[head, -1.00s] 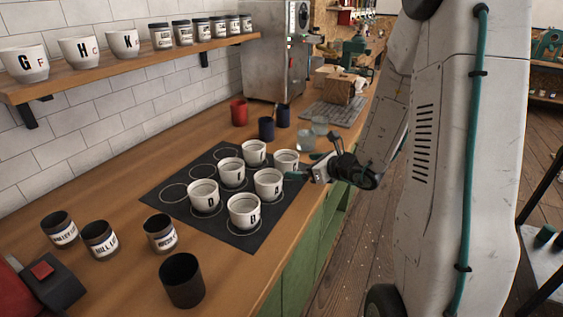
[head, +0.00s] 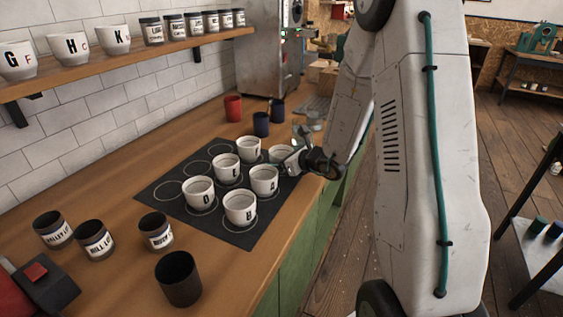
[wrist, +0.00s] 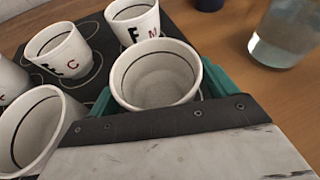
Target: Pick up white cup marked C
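A white cup (head: 279,150) stands at the right edge of the dark mat, partly hidden by my gripper (head: 291,160) in the head view. In the wrist view this cup (wrist: 154,80) is upright and empty, between my teal fingers (wrist: 158,92). The fingers are apart, one on each side of it; whether they touch it I cannot tell. Its marking does not show now. Beside it stand white cups with black letters: F (head: 249,149), E (head: 227,168), A (head: 263,180), D (head: 198,193) and B (head: 239,208). In the wrist view the E cup (wrist: 58,52) also bears a small red C.
The dark mat (head: 240,237) lies on the wooden counter. A red cup (head: 233,108), dark blue cups (head: 261,124) and a clear glass (wrist: 287,35) stand beyond it. Dark canisters (head: 155,231) and a black cup (head: 178,279) stand nearer. A shelf (head: 130,62) holds more cups.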

